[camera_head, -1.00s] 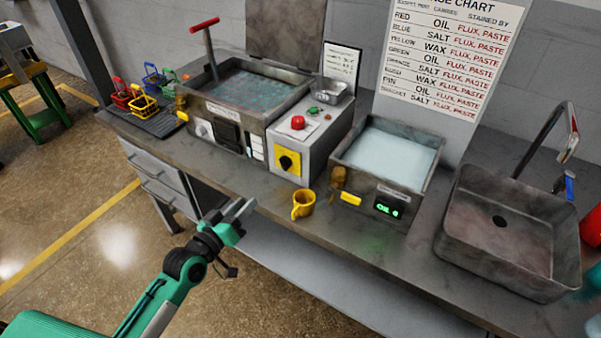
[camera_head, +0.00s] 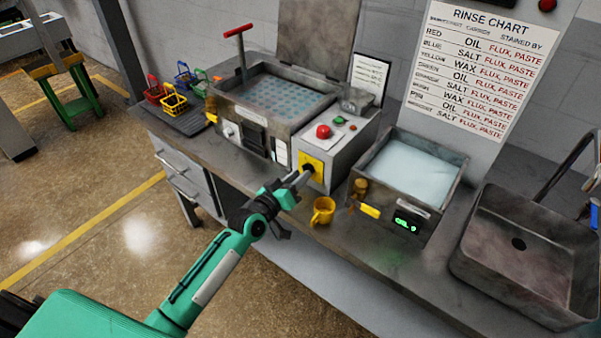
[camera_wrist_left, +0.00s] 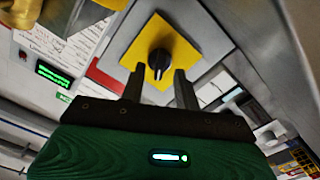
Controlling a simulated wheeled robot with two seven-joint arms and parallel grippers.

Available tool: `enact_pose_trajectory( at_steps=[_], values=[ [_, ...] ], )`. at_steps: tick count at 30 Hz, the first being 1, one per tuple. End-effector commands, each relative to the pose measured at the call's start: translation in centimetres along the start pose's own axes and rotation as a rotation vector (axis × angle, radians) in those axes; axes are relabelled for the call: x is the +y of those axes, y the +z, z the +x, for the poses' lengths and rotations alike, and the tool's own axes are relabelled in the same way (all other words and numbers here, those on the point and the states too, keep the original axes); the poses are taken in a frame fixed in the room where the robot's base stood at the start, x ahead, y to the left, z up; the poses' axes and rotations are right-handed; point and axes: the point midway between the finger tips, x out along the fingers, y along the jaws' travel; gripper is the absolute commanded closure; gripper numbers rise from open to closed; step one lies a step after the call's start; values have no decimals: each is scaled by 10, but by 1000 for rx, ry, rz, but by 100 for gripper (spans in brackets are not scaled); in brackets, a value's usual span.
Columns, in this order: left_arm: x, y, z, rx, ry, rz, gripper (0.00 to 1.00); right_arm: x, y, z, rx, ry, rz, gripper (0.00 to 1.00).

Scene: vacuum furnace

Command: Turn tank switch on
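The tank switch is a black rotary knob (camera_wrist_left: 159,62) on a yellow plate (camera_wrist_left: 150,37), on the front of a grey control box (camera_head: 340,150). In the head view the yellow plate (camera_head: 318,164) is partly hidden by my left gripper (camera_head: 303,175). In the left wrist view my left gripper (camera_wrist_left: 156,82) is open, its two fingers apart with the knob just ahead between their tips. I cannot tell whether the fingers touch the knob. My right gripper is not in view.
A yellow mug (camera_head: 323,211) stands on the bench close to my left gripper. The box has a red button (camera_head: 323,131). A tank with a green display (camera_head: 408,222) is right of it, then a sink (camera_head: 530,247). Small baskets (camera_head: 174,105) stand at the left.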

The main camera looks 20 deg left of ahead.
Motion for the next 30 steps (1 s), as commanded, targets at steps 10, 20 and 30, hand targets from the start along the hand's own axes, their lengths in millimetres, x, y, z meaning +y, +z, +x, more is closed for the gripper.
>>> enact_pose_trajectory(
  at_steps=[10, 20, 30],
  values=[
    [0, 0, 14, 0, 0, 1, 68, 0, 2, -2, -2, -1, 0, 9],
    [0, 0, 13, 0, 0, 1, 100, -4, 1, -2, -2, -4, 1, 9],
    [0, 0, 13, 0, 0, 32, 100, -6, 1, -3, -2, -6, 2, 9]
  ],
)
